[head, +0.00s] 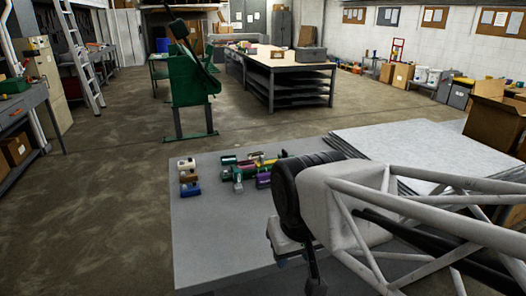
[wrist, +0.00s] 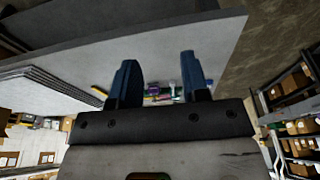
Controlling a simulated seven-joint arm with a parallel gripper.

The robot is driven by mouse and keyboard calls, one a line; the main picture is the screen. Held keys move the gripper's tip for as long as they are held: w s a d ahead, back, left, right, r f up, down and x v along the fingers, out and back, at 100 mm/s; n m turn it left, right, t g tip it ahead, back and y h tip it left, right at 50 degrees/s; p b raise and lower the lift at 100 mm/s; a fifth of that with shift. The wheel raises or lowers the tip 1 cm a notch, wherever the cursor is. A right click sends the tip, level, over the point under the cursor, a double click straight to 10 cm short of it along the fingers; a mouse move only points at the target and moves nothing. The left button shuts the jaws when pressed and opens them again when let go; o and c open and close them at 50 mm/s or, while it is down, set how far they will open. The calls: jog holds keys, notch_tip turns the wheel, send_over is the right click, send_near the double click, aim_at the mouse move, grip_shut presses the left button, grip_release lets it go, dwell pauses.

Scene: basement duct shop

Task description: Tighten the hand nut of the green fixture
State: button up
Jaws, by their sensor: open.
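On the grey table (head: 215,235) stands a close group of small coloured fixtures. A green fixture (head: 246,173) is in the group, with a pale grey part at its front. Its hand nut is too small to make out. In the wrist view the group is tiny and partly hidden, with a purple piece (wrist: 152,91) between my fingers. My gripper (wrist: 158,60) is open and empty, its two dark blue fingers apart. In the head view my gripper is at the lower middle, nearer the camera and to the right of the fixtures, apart from them.
A white block (head: 186,163), a brown block (head: 187,177) and a blue block (head: 191,189) stand in a column at the table's left. Stacked pale sheets (head: 410,145) lie behind my arm. An open cardboard box (head: 495,110) is at the right. The table's front left is bare.

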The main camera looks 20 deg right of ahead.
jog(key=shift+w+r, duration=0.1)
jog(key=w+d+r, duration=0.2)
jog(key=w+r, duration=0.1)
jog(key=w, duration=0.6)
jog(key=w+d+r, duration=0.2)
jog(key=w+r, duration=0.2)
jog(key=w, duration=0.6)
jog(key=g, duration=0.3)
send_over(285, 151)
notch_tip(285, 151, down, 19)
jog(key=shift+a+f, duration=0.1)
jog(key=shift+a, duration=0.05)
jog(key=shift+w+d+f, duration=0.2)
jog(key=shift+d+f, duration=0.05)
